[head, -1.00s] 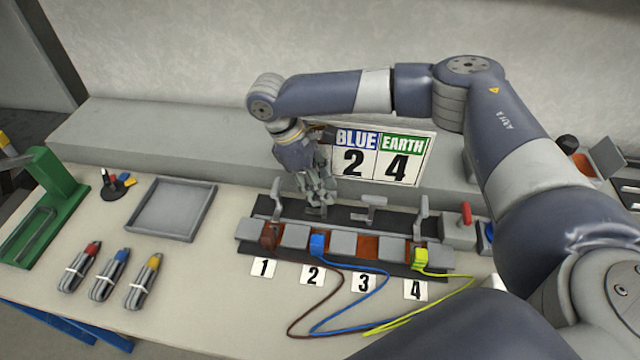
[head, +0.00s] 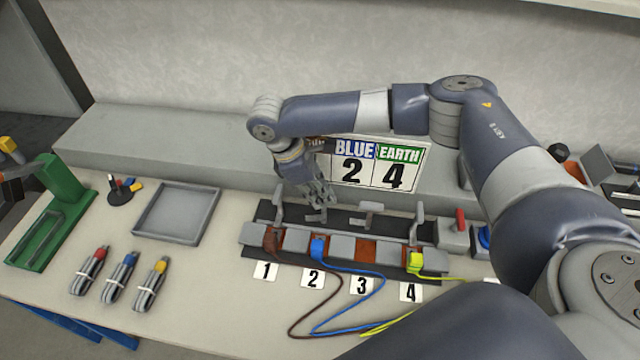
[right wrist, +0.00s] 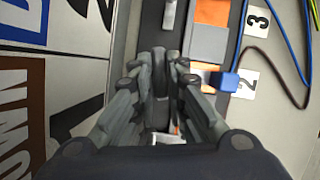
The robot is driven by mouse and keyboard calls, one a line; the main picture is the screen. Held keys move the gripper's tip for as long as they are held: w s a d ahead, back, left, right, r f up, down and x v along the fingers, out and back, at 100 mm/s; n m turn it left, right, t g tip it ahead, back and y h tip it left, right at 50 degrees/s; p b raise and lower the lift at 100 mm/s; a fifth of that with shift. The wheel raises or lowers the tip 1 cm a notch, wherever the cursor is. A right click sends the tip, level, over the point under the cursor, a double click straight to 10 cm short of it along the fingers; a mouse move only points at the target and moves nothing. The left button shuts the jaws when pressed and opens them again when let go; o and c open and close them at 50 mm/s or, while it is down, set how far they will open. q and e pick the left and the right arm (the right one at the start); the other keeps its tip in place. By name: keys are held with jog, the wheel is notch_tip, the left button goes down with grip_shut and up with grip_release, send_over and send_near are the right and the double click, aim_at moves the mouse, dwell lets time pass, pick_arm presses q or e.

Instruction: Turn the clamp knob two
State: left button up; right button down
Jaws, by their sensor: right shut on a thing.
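The terminal block (head: 343,244) has several upright grey clamp knobs behind its number tags. Clamp knob two stands behind tag 2 (head: 313,279) and is mostly hidden by my right gripper (head: 318,206). In the right wrist view, my right gripper (right wrist: 160,75) is shut on clamp knob two (right wrist: 161,88), a dark grey piece between the fingertips. The blue wire plug (head: 318,247) sits in the slot in front of it.
A sign reading BLUE 2 and EARTH 4 (head: 378,164) stands behind the block. Clamp knob one (head: 277,205) and clamp knob three (head: 369,213) flank the gripper. An empty grey tray (head: 204,217) and tied wire bundles (head: 119,277) lie to the left.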

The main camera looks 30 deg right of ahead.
jog(key=n+t+p, duration=0.1)
jog(key=n+p, duration=0.2)
jog(key=n+t+p, duration=0.1)
jog(key=n+p, duration=0.2)
jog(key=p, duration=0.1)
jog(key=s+n+t+p, duration=0.1)
jog(key=n+p, duration=0.2)
jog(key=shift+r+t+p, duration=0.25)
jog(key=shift+t+p, duration=0.05)
jog(key=shift+p, duration=0.1)
jog(key=shift+d+f+n+t+y+p, duration=0.1)
jog(key=shift+n+t+y+p, duration=0.35)
jog(key=shift+n+p, duration=0.95)
jog(key=shift+d+f+n+t+y+p, duration=0.1)
jog(key=shift+n+t+y+p, duration=0.35)
jog(key=shift+n+p, duration=0.95)
jog(key=shift+s+n+b, duration=0.1)
jog(key=shift+n+b, duration=0.25)
jog(key=shift+n, duration=0.25)
jog(key=c, duration=1.6)
grip_release()
